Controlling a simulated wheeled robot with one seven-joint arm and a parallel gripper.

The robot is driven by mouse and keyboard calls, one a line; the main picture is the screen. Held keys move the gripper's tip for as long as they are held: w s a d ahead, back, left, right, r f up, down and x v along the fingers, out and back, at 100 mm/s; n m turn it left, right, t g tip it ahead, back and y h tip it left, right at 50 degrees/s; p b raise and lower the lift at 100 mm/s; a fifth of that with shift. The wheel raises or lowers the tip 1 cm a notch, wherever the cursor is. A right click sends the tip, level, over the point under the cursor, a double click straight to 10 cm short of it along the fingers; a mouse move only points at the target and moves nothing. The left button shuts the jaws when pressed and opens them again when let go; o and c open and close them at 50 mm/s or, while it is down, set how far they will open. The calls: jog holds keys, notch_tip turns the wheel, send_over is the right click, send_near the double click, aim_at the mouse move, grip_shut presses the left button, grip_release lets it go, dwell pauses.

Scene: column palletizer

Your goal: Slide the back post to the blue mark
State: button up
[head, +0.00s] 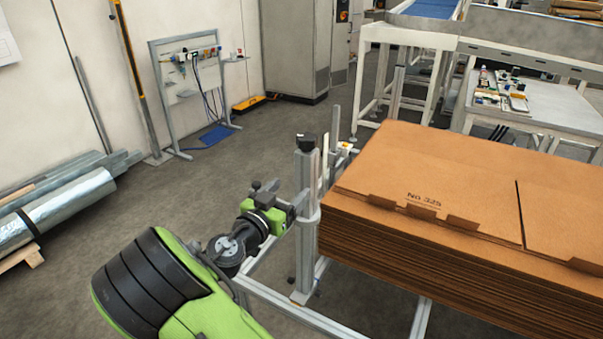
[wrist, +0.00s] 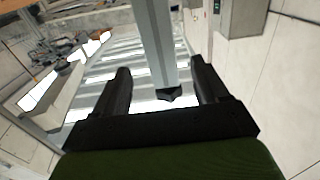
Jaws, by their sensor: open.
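An upright grey metal post (head: 306,170) with a black cap stands on a rail beside the left side of the cardboard stack. I cannot tell for sure if it is the back post. My gripper (head: 300,207) is at this post, below its cap. In the wrist view a grey post (wrist: 152,40) with a black end runs between the two black fingers of my open gripper (wrist: 161,72), with gaps showing on both sides. Whether either finger touches it I cannot tell. I cannot make out a blue mark in either view.
A tall stack of brown cardboard sheets (head: 430,190) fills the right, close to the post. Metal frame rails (head: 320,322) run low beneath. Silver rolls (head: 60,205) lie at the far left. A worktable (head: 545,112) stands at the back right. The floor at left centre is clear.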

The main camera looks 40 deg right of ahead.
aim_at(302, 178)
jog(key=x, duration=1.1)
jog(key=shift+f, duration=0.1)
grip_shut()
jog(key=x, duration=1.2)
jog(key=shift+d, duration=0.1)
jog(key=shift+c, duration=1.6)
grip_release()
jog(key=o, duration=0.3)
jog(key=shift+d, duration=0.2)
jog(key=v, duration=1.6)
jog(key=shift+w+b, duration=0.1)
jog(key=shift+b, duration=0.3)
